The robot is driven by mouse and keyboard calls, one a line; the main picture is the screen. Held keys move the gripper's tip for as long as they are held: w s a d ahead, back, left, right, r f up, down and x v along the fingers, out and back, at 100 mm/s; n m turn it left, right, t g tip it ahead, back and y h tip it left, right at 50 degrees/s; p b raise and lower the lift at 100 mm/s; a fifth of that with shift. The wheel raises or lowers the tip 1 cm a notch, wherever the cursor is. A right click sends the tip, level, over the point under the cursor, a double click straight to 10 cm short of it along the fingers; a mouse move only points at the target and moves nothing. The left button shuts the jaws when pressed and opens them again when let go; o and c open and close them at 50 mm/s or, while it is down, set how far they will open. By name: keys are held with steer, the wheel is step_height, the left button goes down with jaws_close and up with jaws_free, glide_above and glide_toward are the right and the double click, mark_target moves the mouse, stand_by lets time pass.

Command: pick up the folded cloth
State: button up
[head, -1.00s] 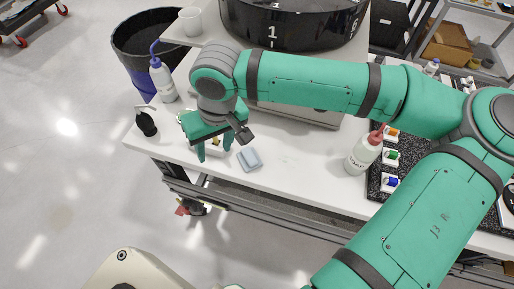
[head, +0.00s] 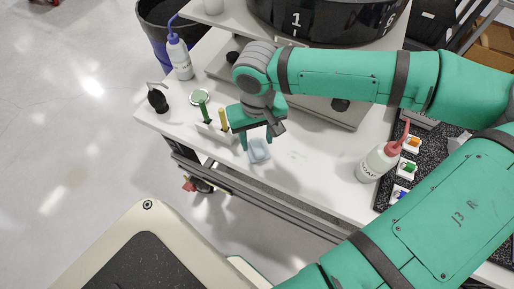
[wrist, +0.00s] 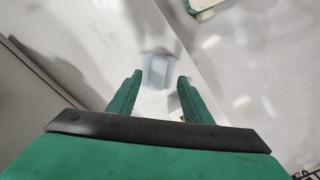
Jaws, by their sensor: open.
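The folded cloth (head: 259,151) is a small light-blue pad lying on the white table (head: 310,190) near its front edge. In the wrist view the cloth (wrist: 157,72) shows ahead of and between my two green fingers. My gripper (head: 258,140) is open and empty, above the cloth and partly covering its back edge in the head view. In the wrist view my gripper (wrist: 157,92) has its fingers apart, one on each side of the line to the cloth. I cannot tell the exact height of the fingers above it.
Left of my gripper stands a white holder with green-topped (head: 200,100) and yellow-handled (head: 223,118) tools. A black bulb (head: 158,99) and a blue-capped bottle (head: 179,58) are farther left. A red-capped bottle (head: 378,163) stands at right. Behind is a large black drum (head: 330,22).

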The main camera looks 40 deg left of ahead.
mark_target(257, 147)
steer(key=shift+w+a+f, duration=0.1)
steer(key=shift+w+f, duration=0.05)
steer(key=shift+f, duration=0.9)
steer(key=shift+w+a+f, duration=0.1)
steer(key=shift+f, duration=0.95)
jaws_close()
steer(key=shift+r, duration=0.15)
